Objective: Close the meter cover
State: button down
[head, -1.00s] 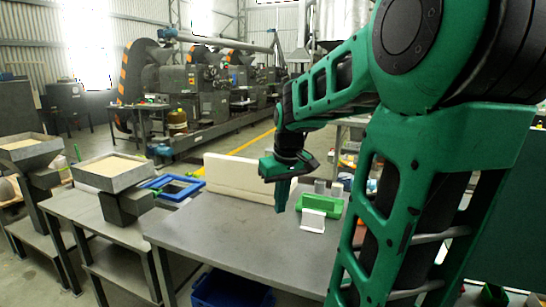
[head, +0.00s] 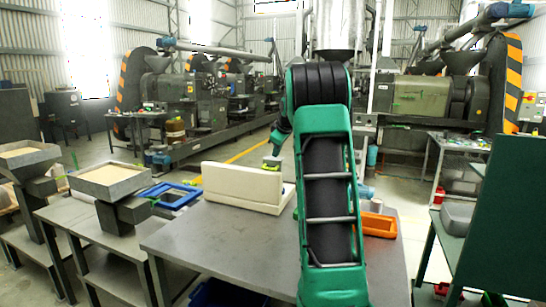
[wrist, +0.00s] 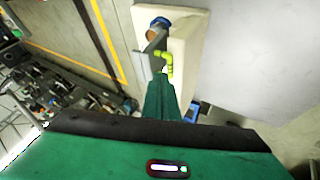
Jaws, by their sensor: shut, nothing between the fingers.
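A cream, box-like piece with a tall upright panel (head: 232,184) stands at the back of the grey table in the head view. In the wrist view, a cream surface (wrist: 185,50) carries a round part with a blue rim and brown face (wrist: 158,27), a grey bracket and a yellow-green bent pipe (wrist: 165,66). I cannot tell for sure which part is the meter cover. My gripper (wrist: 163,82) is shut and empty, its green fingers pointing toward the pipe and bracket. In the head view the fingers are hidden; my wrist is behind the cream panel.
The grey table (head: 215,245) has free room in front of the cream piece. An orange tray (head: 378,224) lies at the right behind my arm. A blue frame (head: 172,194) and a hopper (head: 110,180) stand left. A green panel (head: 500,215) stands at the right.

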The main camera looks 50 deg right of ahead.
aim_at(273, 161)
jog(key=x, duration=0.8)
